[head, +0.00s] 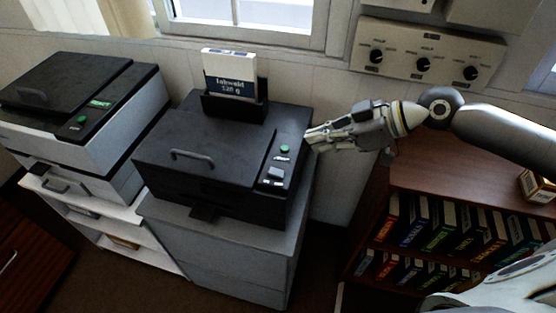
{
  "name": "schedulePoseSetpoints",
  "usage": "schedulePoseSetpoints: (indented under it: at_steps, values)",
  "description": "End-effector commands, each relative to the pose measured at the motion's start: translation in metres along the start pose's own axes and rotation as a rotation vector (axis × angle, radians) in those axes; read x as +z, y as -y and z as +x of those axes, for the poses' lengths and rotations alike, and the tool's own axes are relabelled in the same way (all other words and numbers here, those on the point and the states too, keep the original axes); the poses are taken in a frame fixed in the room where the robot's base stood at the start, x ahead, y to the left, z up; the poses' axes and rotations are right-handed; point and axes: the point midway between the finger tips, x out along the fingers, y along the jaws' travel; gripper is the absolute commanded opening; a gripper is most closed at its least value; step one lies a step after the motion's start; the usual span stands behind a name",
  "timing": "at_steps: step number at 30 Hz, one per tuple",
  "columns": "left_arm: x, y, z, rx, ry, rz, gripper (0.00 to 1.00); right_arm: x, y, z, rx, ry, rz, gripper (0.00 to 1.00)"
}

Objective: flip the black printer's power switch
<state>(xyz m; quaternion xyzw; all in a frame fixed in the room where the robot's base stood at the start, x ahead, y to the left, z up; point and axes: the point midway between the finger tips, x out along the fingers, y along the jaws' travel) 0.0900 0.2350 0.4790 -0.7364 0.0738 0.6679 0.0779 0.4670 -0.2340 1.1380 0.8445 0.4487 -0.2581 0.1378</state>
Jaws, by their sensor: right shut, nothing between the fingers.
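The black printer (208,155) stands on a grey cabinet in the middle of the head view. Its control strip on the right of the top has a green button (285,149) and a grey rocker-like switch (275,173) nearer the front. I cannot tell which way the switch is tipped. My right gripper (309,138) comes in from the right and is shut and empty. Its fingertips are at the printer's right edge, close to the green button and behind the switch. I cannot tell if they touch the printer. My left gripper is not in view.
A white and black printer (85,110) stands at the left. A labelled box (229,75) sits upright in the black printer's rear holder. A knob panel (425,55) is on the wall. A brown bookshelf (430,185) with several binders stands at the right, with a gap before the cabinet (225,245).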

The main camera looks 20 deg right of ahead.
Motion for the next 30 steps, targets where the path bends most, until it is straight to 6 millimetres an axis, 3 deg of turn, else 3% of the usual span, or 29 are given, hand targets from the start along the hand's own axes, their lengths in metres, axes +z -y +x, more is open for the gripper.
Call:
schedulePoseSetpoints:
  at_steps: [11, 28, 30]
  values:
    - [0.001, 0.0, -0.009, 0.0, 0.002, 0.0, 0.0, -0.003, 0.0, 0.015, -0.001, -0.006, 0.002, 0.0]
    - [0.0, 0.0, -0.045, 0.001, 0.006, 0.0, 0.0, -0.004, 0.001, 0.102, -0.002, -0.002, 0.002, 0.0]
    - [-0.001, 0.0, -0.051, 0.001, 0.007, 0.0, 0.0, 0.008, 0.001, 0.109, -0.002, 0.003, 0.007, 0.0]
